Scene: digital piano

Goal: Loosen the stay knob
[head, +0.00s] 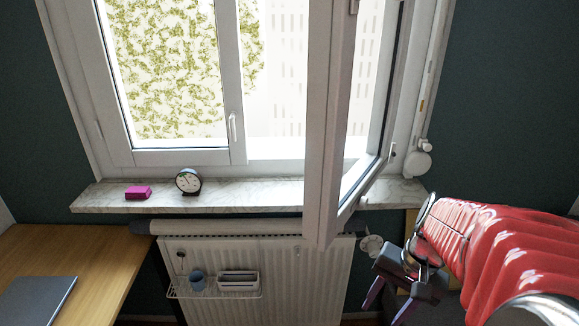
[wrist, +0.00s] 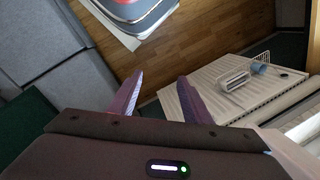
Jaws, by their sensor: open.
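An open window sash (head: 322,150) swings inward over the sill. A round white knob-like part (head: 418,163) sits low on the right side of the window frame; I cannot tell for sure that it is the stay knob. A small dark fitting (head: 392,152) shows near the sash's hinge side. My gripper (head: 385,303) is at the lower right in the head view, below the sill and apart from the window. In the wrist view my gripper (wrist: 160,76) is open, with nothing between its purple fingers. No knob shows clearly in the wrist view.
A white radiator (head: 310,275) with a wire basket (head: 215,292) is under the marble sill (head: 240,200). A clock (head: 188,181) and a pink box (head: 138,192) stand on the sill. A wooden desk (head: 95,245) with a dark laptop (head: 38,300) is at left.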

